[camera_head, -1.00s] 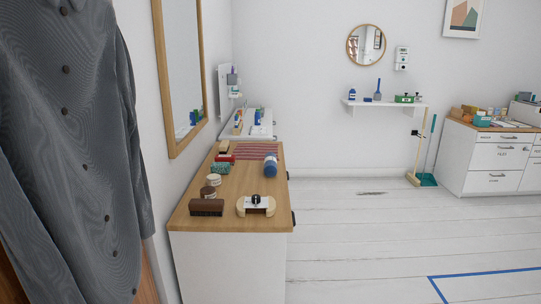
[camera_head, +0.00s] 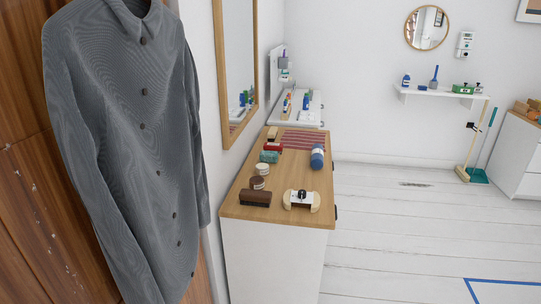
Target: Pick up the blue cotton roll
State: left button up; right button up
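The blue cotton roll (camera_head: 317,157) lies near the right edge of the wooden-topped cabinet (camera_head: 236,205), beside a red striped cloth (camera_head: 305,139). It has a paler band around it. Nothing covers it from this view. Neither of my grippers is in view.
Brushes (camera_head: 255,198), small round tins (camera_head: 262,168) and a cream-ended item (camera_head: 302,199) share the cabinet top. A grey coat (camera_head: 150,130) hangs close on the left, and a framed mirror (camera_head: 235,70) is on the wall. The white plank floor (camera_head: 400,240) right of the cabinet is clear.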

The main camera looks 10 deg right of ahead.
aim_at(317, 158)
jog(key=i+l+u, duration=0.2)
jog(key=l+u, duration=0.2)
jog(key=i+l+u, duration=0.15)
jog(key=l+u, duration=0.25)
jog(key=i+l+u, duration=0.1)
jog(key=l+u, duration=0.3)
jog(key=l, duration=0.15)
jog(key=l+u, duration=0.4)
jog(key=l, duration=0.05)
